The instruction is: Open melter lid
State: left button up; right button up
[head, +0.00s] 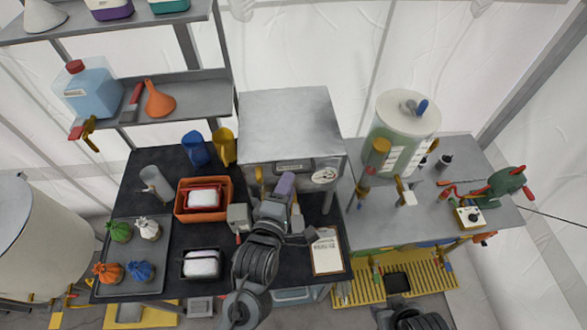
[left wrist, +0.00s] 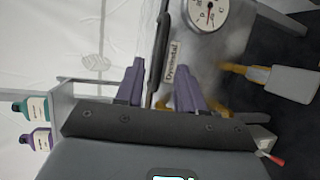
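The melter is a grey metal box (head: 290,125) at the back middle of the bench, with a round gauge (head: 324,176) and a label on its front. Its flat lid (head: 290,103) looks down. My left gripper (head: 284,185) is in front of the box, close below its front edge. In the left wrist view my purple fingers (left wrist: 160,82) are spread apart, with the dark front edge of the lid (left wrist: 165,40) running between them. I cannot tell if they touch it. The gauge (left wrist: 207,12) shows there too. My right gripper is out of view; part of my right arm shows at bottom right.
An orange bin (head: 181,214) and a black tray with white blocks stand left of my arm. A clipboard (head: 327,252) lies to its right. A tall tank (head: 404,130) stands on the right bench. A shelf with a blue jug (head: 90,95) is at upper left.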

pick_arm(q)
jog(key=shift+p+x, duration=0.45)
jog(key=shift+x, duration=2.45)
jog(key=shift+c, duration=0.3)
grip_shut()
